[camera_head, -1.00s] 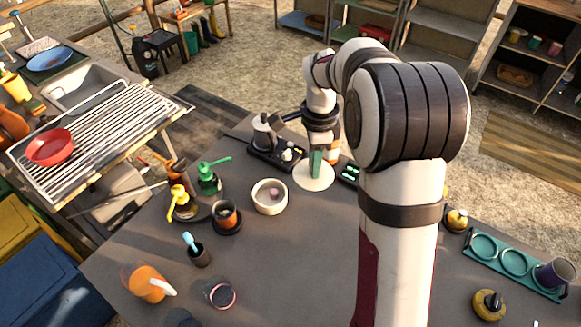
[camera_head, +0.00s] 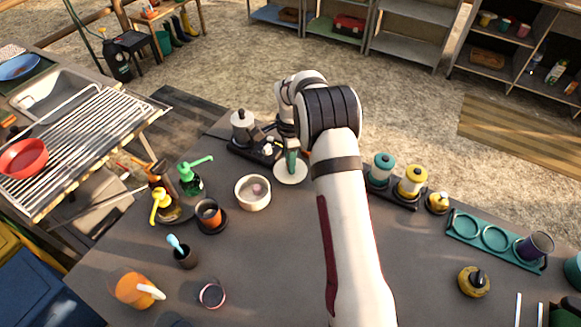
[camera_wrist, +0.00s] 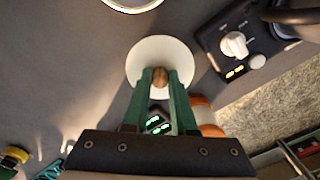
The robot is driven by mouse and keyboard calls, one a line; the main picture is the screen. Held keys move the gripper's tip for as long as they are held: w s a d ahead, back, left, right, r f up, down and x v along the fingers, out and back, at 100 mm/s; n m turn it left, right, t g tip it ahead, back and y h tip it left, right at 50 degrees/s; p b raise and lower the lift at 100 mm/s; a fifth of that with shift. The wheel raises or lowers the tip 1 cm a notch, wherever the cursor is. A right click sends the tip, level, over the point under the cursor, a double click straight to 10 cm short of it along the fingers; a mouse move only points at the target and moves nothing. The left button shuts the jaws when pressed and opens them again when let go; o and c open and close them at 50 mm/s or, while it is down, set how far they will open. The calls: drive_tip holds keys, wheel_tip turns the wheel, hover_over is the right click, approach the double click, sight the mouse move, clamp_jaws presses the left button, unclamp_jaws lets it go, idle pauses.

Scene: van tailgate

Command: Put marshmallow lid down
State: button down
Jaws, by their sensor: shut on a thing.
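The lid is a flat white disc (camera_head: 291,173) with a brown round knob, also seen in the wrist view (camera_wrist: 143,57). My gripper (camera_head: 291,152) has green fingers, which show in the wrist view (camera_wrist: 160,78) closed on the knob. The lid is level, just right of and behind a cream bowl (camera_head: 241,201) that stands uncovered with a pinkish marshmallow (camera_head: 258,189) inside. I cannot tell if the lid touches the table or hangs just above it. The bowl's rim shows at the wrist view's top edge (camera_wrist: 132,8).
A black device with a white knob (camera_wrist: 234,44) stands close beside the lid. An orange cup (camera_head: 208,211) and a green pump bottle (camera_head: 192,181) are left of the bowl. Yellow and teal jars (camera_head: 412,182) stand right of my arm. The table in front of the bowl is clear.

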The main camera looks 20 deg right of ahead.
drive_tip(key=shift+f, duration=1.35)
drive_tip(key=shift+f, duration=0.1)
drive_tip(key=c, duration=0.7)
unclamp_jaws()
